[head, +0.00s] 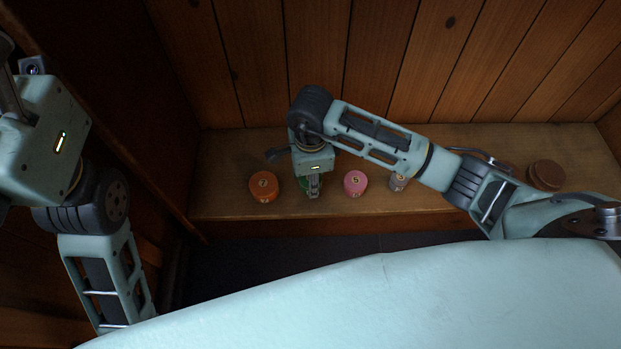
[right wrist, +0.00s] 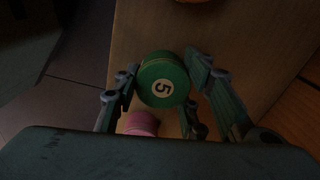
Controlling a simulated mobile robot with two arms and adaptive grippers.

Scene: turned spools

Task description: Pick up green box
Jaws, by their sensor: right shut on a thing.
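I cannot tell whether the spool is clear of the bench. My left arm is at the left edge of the head view; its fingers do not show.
On the wooden bench (head: 230,150) stand an orange spool (head: 264,187) left of the gripper, a pink spool (head: 355,183) close on its right, and a greyish spool (head: 398,182) partly behind my arm. A brown round thing (head: 546,175) is far right. A plank wall (head: 400,60) rises behind.

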